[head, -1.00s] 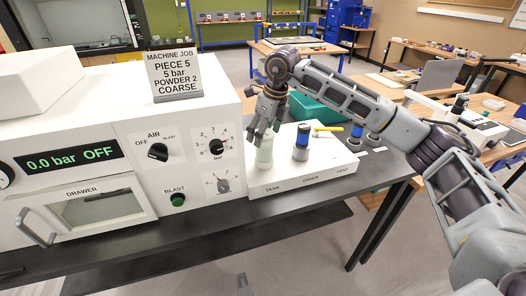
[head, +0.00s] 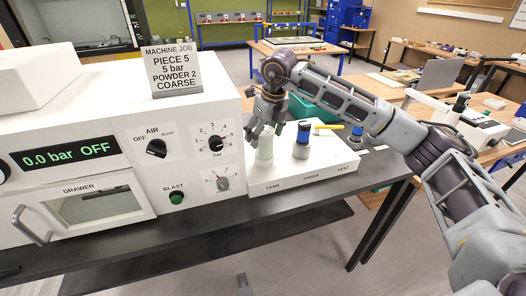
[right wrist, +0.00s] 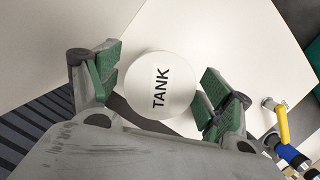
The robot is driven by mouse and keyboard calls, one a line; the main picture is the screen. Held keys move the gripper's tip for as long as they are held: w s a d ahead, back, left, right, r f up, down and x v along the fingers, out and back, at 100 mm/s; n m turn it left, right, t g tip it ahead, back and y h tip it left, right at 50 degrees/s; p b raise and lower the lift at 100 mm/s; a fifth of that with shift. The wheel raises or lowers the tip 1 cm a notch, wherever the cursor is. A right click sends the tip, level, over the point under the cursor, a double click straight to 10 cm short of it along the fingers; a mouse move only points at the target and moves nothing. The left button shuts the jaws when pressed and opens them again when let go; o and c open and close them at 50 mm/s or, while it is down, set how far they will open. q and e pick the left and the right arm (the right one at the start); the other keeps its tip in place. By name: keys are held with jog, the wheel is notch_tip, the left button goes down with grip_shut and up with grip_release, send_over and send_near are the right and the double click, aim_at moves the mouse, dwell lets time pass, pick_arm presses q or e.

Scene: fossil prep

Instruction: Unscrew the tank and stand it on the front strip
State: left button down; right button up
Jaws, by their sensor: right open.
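The tank (head: 264,150) is a pale upright cylinder at the left end of the white block, above the printed word TANK. In the right wrist view its round white top (right wrist: 150,108) carries the label TANK. My right gripper (head: 261,131) is above it, fingers pointing down around its top. In the right wrist view the green finger pads stand on either side of the top, with a gap at least on the right. The jaws are open. The dark bench strip (head: 300,203) in front of the block is bare. My left gripper is not in view.
The white machine (head: 190,120) with knobs rises close on the left. A green bin (head: 304,107) lies behind.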

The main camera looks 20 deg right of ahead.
jog(key=shift+f+b, duration=0.6)
jog(key=shift+f, duration=0.35)
grip_shut()
jog(key=n+g+y, duration=0.1)
jog(key=n, duration=0.5)
jog(key=shift+n, duration=0.3)
jog(key=n, duration=0.3)
jog(key=n+g, duration=0.1)
jog(key=n, duration=0.2)
jog(key=shift+g+y, duration=0.3)
jog(key=shift+s+n, duration=0.1)
jog(key=shift+n, duration=0.8)
jog(key=shift+r, duration=0.25)
jog(key=shift+n+g, duration=0.8)
jog(key=shift+n, duration=2.1)
